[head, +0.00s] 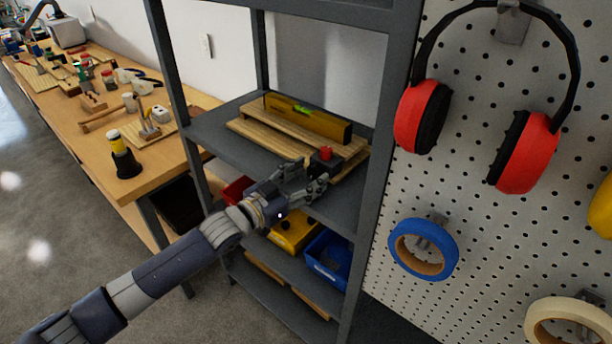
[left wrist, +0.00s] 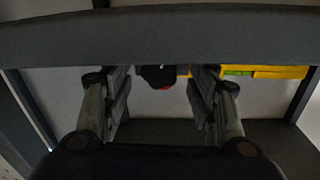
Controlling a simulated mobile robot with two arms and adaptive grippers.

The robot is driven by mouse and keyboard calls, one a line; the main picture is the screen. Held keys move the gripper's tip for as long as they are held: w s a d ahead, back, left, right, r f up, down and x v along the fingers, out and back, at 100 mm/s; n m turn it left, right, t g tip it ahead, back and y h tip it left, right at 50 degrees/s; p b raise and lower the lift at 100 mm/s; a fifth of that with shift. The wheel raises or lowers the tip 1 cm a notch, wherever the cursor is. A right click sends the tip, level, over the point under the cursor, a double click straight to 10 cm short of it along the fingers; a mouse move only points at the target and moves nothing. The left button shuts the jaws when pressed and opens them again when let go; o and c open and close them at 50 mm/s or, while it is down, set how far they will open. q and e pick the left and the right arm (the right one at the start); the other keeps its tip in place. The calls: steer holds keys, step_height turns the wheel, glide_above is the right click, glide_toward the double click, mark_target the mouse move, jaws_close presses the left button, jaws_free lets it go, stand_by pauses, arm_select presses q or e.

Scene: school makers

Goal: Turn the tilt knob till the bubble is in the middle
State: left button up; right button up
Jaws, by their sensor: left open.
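A yellow spirit level (head: 318,124) stands on a wooden board (head: 262,128) on the shelf. It has a greenish vial, and the bubble is too small to make out. A red tilt knob (head: 325,153) sits at the board's near right end. My left gripper (head: 309,180) is open just in front of and below the knob. In the left wrist view, the knob (left wrist: 160,77) shows dark and red beyond and between the open fingers (left wrist: 160,98), apart from them. The level (left wrist: 279,72) shows behind, to the right. My right gripper is not in view.
Grey shelf posts (head: 370,160) stand close to the right of my gripper. Yellow and blue bins (head: 328,258) sit on the shelf below. A pegboard (head: 480,225) with red ear muffs (head: 421,116) and tape rolls is at the right. A cluttered workbench (head: 160,162) is at the left.

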arm_select(q)
steer(key=c, duration=1.1)
steer(key=shift+o, duration=0.2)
steer(key=shift+m+p, duration=0.3)
steer(key=shift+m, duration=1.3)
steer(key=o, duration=1.1)
steer(key=shift+c, duration=0.2)
